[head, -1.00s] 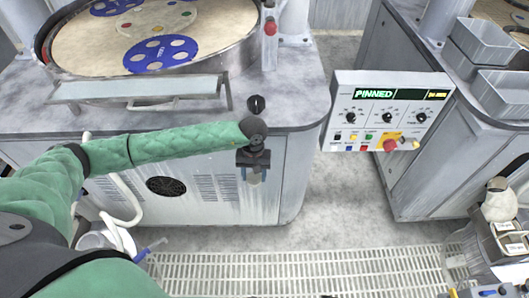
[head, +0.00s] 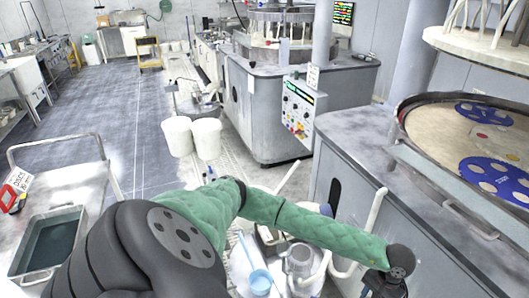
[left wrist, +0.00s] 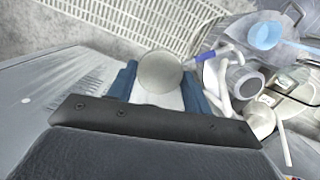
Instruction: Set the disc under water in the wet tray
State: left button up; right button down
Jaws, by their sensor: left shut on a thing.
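The disc (left wrist: 160,70) is a round, pale grey wafer between the two blue fingers of my left gripper (left wrist: 158,88) in the left wrist view. The gripper is shut on it. In the head view my left gripper (head: 384,284) is at the lower right, beside the polishing machine, cut by the frame's bottom edge; the disc cannot be made out there. A grey rectangular tray (head: 23,252) with dark water in it, which looks like the wet tray, stands on a cart at the far left, well away from the gripper. My right gripper is not in view.
The metal cart (head: 112,180) has a raised rail, and a red-handled item (head: 14,198) lies near the tray. White buckets (head: 178,136) stand beyond my arm. The polishing machine (head: 350,150) is on the right. Open floor (head: 110,105) lies at the back left.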

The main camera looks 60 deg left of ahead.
aim_at(53, 261)
jog(key=k+j+u, duration=0.15)
jog(key=k+u, duration=0.15)
jog(key=k, duration=0.2)
jog(key=k+j+u, duration=0.3)
jog(key=k, duration=0.2)
jog(key=k+j+u, duration=0.35)
jog(key=k+j, duration=0.9)
jog(key=k, duration=0.15)
